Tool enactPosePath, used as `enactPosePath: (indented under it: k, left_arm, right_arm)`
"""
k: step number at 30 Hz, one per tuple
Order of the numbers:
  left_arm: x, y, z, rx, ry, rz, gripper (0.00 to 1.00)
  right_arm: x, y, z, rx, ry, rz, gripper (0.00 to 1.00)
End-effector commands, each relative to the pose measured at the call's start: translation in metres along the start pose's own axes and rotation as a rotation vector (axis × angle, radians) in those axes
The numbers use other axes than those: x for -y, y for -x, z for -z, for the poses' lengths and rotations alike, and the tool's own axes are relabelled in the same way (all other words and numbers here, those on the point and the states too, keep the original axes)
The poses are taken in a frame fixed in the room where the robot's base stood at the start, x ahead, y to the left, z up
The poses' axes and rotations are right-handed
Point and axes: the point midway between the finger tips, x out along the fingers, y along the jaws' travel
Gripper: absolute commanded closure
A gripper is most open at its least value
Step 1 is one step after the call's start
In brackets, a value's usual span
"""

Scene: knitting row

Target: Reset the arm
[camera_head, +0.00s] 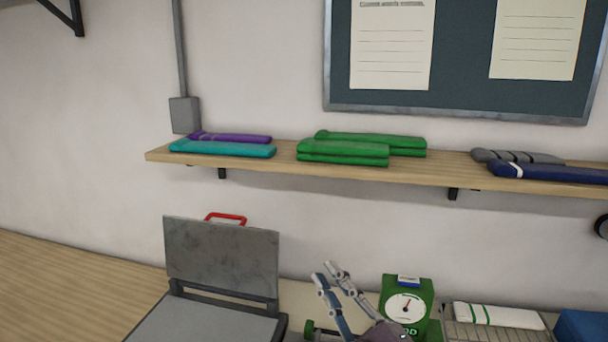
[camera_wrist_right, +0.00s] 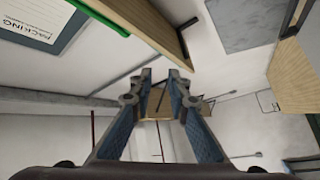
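My right gripper (camera_head: 325,272) rises from the bottom edge of the head view, left of the green dial scale, with its fingers pointing up and left. In the right wrist view both fingers (camera_wrist_right: 159,78) are spread with a clear gap between them, and only background shows there. The gripper is open and empty. My left gripper is in neither view.
A wooden wall shelf (camera_head: 440,172) holds folded green, teal, purple, grey and navy textiles. Below are a grey panelled stand (camera_head: 222,258) with a red handle, a green scale (camera_head: 407,286), a wire rack (camera_head: 497,328) and a blue block (camera_head: 582,327).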

Motion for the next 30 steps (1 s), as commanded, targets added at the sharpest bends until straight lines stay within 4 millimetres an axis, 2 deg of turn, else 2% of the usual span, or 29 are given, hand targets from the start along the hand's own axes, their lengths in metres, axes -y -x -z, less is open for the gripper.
enactPosePath:
  k: [1,3,5,6,8,10,13,16,18,24,26,27,30]
  left_arm:
    - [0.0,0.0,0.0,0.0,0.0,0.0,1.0]
    - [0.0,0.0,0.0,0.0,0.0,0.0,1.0]
    - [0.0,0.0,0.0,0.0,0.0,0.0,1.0]
    - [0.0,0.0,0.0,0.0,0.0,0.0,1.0]
    - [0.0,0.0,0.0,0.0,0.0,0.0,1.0]
    - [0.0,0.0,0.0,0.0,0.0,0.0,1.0]
    - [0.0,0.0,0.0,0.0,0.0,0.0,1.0]
    - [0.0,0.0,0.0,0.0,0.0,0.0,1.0]
    - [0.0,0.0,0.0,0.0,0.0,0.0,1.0]
    - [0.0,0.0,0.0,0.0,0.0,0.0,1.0]
    - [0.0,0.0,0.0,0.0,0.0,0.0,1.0]
    - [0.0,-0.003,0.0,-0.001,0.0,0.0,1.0]
    - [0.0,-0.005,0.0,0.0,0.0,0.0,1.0]
  right_arm:
    - [0.004,0.014,-0.029,0.125,-0.086,-0.009,0.84]
    - [0.013,0.04,-0.07,0.309,-0.197,-0.009,0.84]
    - [0.026,0.068,-0.103,0.467,-0.289,0.001,0.84]
    - [0.038,0.09,-0.122,0.569,-0.345,0.015,0.84]
    - [0.057,0.125,-0.146,0.716,-0.424,0.042,0.84]
    - [0.081,0.169,-0.166,0.878,-0.509,0.082,0.84]
    - [0.113,0.231,-0.179,1.081,-0.612,0.15,0.84]
    - [0.139,0.284,-0.179,1.243,-0.693,0.218,0.84]
    - [0.153,0.317,-0.174,1.337,-0.738,0.264,0.84]
    - [0.183,0.397,-0.149,1.558,-0.847,0.39,0.84]
    - [0.19,0.419,-0.139,1.618,-0.876,0.43,0.84]
    - [0.202,0.415,-0.153,1.611,-0.868,0.429,0.84]
    - [0.225,0.417,-0.173,1.618,-0.865,0.434,0.84]
